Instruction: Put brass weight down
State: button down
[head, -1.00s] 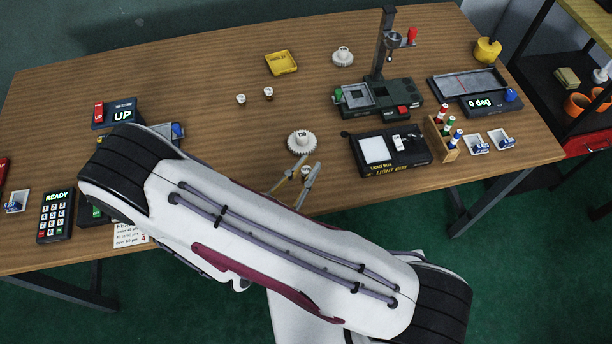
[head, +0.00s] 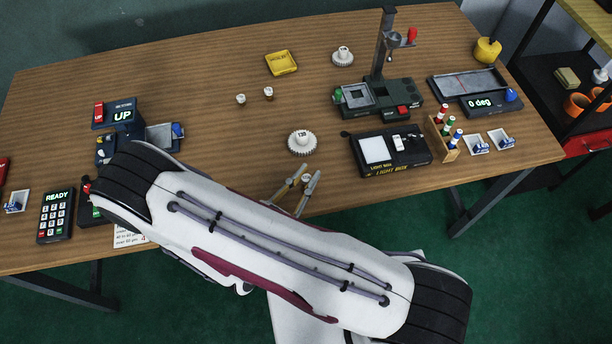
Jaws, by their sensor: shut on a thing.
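My gripper (head: 309,175) hangs over the front edge area of the wooden table, its two fingers pointing away from me. It is shut on a small pale, brassy thing (head: 305,178), taken to be the brass weight, which shows between the fingers near their tips. Most of the weight is hidden by the fingers, and I cannot tell whether it touches the table.
Two small white-topped pieces (head: 268,93) and a yellow tray (head: 282,63) are farther back. A keypad (head: 55,214) sits left. The table's middle left is clear.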

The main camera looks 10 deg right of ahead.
jog(key=shift+f, duration=0.15)
jog(key=c, duration=1.9)
grip_release()
jog(key=shift+v, duration=1.05)
jog(key=v, duration=0.3)
jog(key=shift+a+f, duration=0.2)
jog(key=shift+f, duration=0.1)
jog(key=shift+v, duration=1.2)
